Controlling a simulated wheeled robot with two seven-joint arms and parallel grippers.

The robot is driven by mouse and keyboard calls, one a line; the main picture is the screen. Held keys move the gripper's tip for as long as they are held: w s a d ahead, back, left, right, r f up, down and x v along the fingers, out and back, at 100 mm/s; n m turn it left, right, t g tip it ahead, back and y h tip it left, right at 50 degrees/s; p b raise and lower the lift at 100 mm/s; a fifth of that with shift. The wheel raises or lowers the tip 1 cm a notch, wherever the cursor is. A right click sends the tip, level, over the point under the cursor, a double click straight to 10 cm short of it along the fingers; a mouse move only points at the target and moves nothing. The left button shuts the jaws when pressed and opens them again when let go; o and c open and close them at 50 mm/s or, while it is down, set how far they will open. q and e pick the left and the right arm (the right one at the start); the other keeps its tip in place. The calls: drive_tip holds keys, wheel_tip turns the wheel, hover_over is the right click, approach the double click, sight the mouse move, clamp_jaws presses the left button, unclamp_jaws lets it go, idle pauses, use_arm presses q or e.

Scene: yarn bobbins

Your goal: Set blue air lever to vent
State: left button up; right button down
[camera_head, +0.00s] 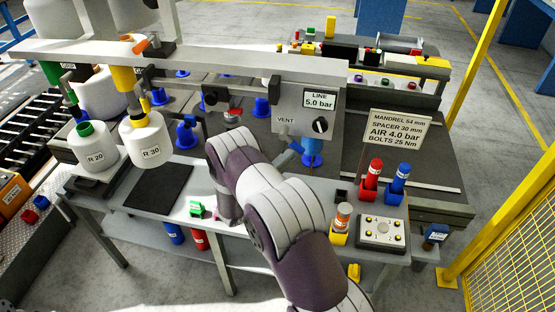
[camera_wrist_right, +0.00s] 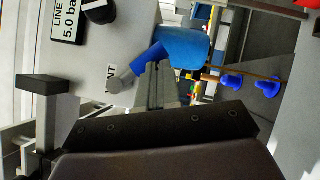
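The blue air lever (camera_head: 295,147) is on the grey valve panel (camera_head: 290,98), below the VENT label. In the right wrist view the blue lever (camera_wrist_right: 182,46) is large and close, with a grey stub beside the VENT lettering. My right gripper (camera_head: 283,158) is mostly hidden behind my right arm in the head view. In the wrist view its fingers (camera_wrist_right: 158,72) are together, with no object visible between them. Their tips are at the lever's blue part; I cannot tell whether they touch it. My left gripper is not in view.
The panel has a LINE 5.0 bar display (camera_head: 320,100) and a black knob (camera_head: 320,125). A sign (camera_head: 398,130) reads AIR 4.0 bar. Red (camera_head: 371,178) and blue (camera_head: 397,182) bottles stand at right.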

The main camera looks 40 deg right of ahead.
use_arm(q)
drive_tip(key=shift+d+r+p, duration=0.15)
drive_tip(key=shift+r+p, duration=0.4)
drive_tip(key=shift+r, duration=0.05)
use_arm(e)
drive_tip(key=shift+s+d+r, duration=0.65)
drive_tip(key=shift+s+d, duration=0.25)
drive_tip(key=shift+d, duration=0.05)
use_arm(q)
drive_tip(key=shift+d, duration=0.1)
use_arm(e)
drive_tip(key=shift+d, duration=0.1)
